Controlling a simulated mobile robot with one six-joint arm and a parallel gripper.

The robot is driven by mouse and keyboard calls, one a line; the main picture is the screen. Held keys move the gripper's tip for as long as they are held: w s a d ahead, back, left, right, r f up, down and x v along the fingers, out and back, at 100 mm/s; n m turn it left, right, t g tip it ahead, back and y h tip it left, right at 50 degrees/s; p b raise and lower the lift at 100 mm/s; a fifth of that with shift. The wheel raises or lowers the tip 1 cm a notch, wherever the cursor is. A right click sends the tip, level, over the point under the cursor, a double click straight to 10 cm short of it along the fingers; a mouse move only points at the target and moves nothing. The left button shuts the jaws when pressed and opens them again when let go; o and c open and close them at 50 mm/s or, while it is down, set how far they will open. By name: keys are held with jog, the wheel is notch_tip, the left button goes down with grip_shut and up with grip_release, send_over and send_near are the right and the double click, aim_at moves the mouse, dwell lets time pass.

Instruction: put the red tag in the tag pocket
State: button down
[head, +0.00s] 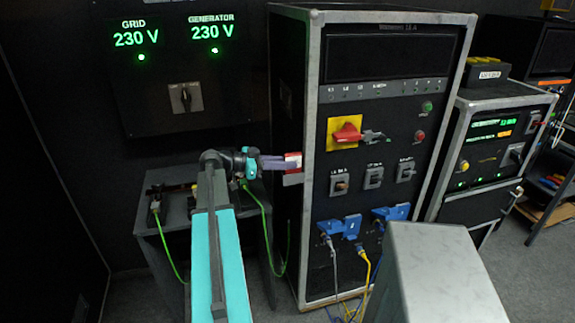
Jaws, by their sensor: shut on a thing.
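A red tag (293,156) with a white band is at the left side of the tall black cabinet. My gripper (283,163) reaches in from the left and is shut on the tag's left end. A small pale grey piece (292,179), which looks like the tag pocket, is on the cabinet's left side just below the tag. Whether the tag's lower edge is inside the pocket or only in front of it, I cannot tell at this size.
The tall cabinet (311,200) has a red rotary switch on a yellow plate (345,133) and blue plugs with cables (340,228) on its front. A low dark table (165,217) with green wires stands at left. A grey metal box (435,275) blocks the front right.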

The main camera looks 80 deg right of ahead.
jog(key=shift+s+f+p, duration=0.2)
jog(key=shift+f+p, duration=0.2)
jog(key=shift+f, duration=0.25)
jog(key=shift+f, duration=0.1)
jog(key=c, duration=1.7)
grip_release()
jog(key=shift+c, duration=0.2)
jog(key=shift+r, duration=0.2)
jog(key=shift+w+f, duration=0.1)
jog(key=shift+w, duration=0.25)
jog(key=b+v, duration=0.3)
jog(key=v, duration=0.8)
jog(key=shift+a, duration=0.2)
jog(key=shift+w, duration=0.15)
